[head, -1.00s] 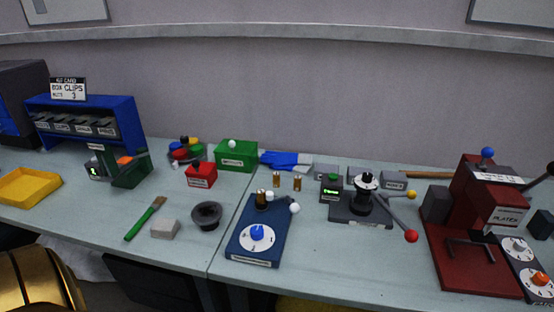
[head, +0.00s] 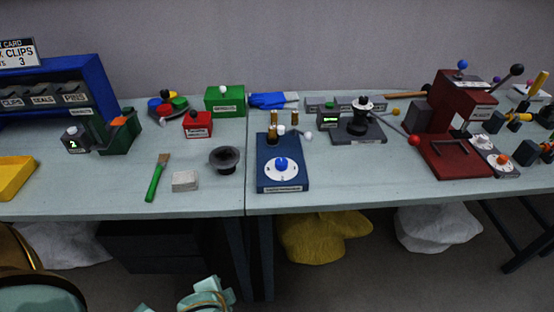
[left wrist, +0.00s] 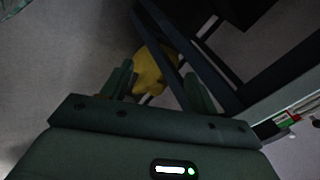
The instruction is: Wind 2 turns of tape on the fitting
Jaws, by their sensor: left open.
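A blue device (head: 266,160) with a white dial and blue knob (head: 281,165) stands near the table's front edge. A dark brass fitting (head: 271,137) stands upright at its back left. A small white piece (head: 281,130) is beside it, and a white ball (head: 308,135) is at the device's back right. Which part is the tape is too small to tell. Two more brass fittings (head: 295,118) stand upright behind the device. My left gripper (head: 205,296) is low in front of the table, at the bottom of the head view. Its fingers (left wrist: 158,88) are apart and empty in the left wrist view.
A dark bowl (head: 225,158), a grey block (head: 185,181) and a green-handled brush (head: 157,178) lie left of the device. A black press-like tool (head: 358,125) and a red machine (head: 455,150) stand right. A yellow bag (head: 322,235) sits under the table.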

